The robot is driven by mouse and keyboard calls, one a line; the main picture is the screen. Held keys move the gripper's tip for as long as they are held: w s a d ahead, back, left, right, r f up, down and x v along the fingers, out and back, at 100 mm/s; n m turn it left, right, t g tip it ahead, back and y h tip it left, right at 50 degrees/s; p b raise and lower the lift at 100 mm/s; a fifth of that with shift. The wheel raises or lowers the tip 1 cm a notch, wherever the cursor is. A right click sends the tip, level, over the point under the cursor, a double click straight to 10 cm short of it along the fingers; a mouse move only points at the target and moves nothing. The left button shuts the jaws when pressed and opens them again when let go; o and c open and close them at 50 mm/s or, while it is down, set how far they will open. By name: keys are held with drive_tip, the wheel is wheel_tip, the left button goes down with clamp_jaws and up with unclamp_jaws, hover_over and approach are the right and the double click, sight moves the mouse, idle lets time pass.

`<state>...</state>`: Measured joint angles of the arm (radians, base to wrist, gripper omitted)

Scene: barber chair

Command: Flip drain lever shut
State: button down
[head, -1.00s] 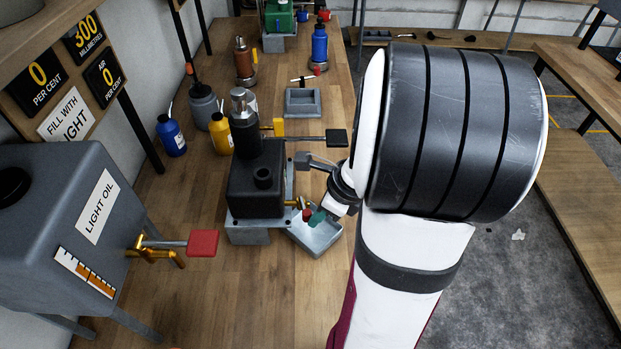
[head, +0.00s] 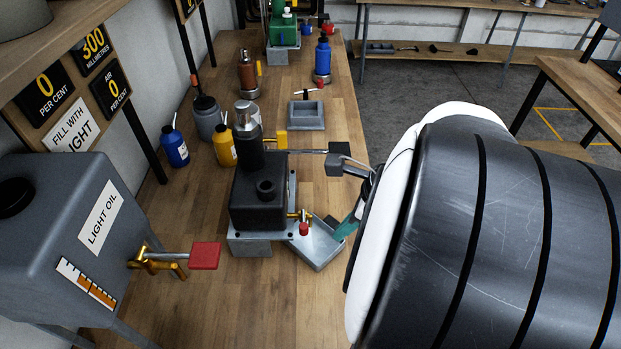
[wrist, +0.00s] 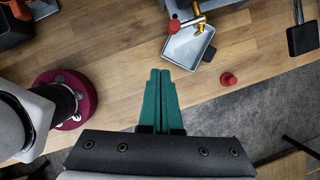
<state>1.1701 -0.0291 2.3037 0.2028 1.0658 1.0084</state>
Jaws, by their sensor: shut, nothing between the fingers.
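The drain lever (head: 304,229) is a small red-tipped handle on a brass valve at the lower front of the black pump tank (head: 258,202). In the wrist view the red lever (wrist: 190,21) lies crosswise beside the brass valve, above the grey drip tray (wrist: 188,48). My gripper (head: 347,227) has teal fingers, pressed together and empty. In the wrist view the gripper (wrist: 159,72) points toward the tray, with a clear gap to the lever. In the head view it is right of the lever, partly hidden by my arm.
A long black-ended pump handle (head: 342,163) reaches out above the tray, near my wrist. A light oil tank (head: 75,215) with a red-handled tap (head: 205,255) stands at left. A small red piece (wrist: 228,79) shows right of the tray. The front bench is clear.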

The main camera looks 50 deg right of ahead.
drive_tip(key=v, duration=0.4)
drive_tip(key=shift+s+a+r, duration=0.15)
drive_tip(key=shift+a, duration=0.2)
drive_tip(key=w+a+f+n+g+h, duration=0.1)
drive_tip(key=a+f+n+g, duration=0.1)
drive_tip(key=a+n, duration=0.65)
drive_tip(key=w+a+f+n+g, duration=0.15)
drive_tip(key=a+n, duration=0.25)
drive_tip(key=n, duration=0.9)
drive_tip(key=s+a+r+n+y, duration=0.1)
drive_tip(key=s+a+n, duration=0.4)
drive_tip(key=a, duration=0.6)
drive_tip(key=shift+s+a+r+g, duration=0.15)
drive_tip(key=shift+s+r+g, duration=0.25)
drive_tip(key=shift+r+g, duration=0.05)
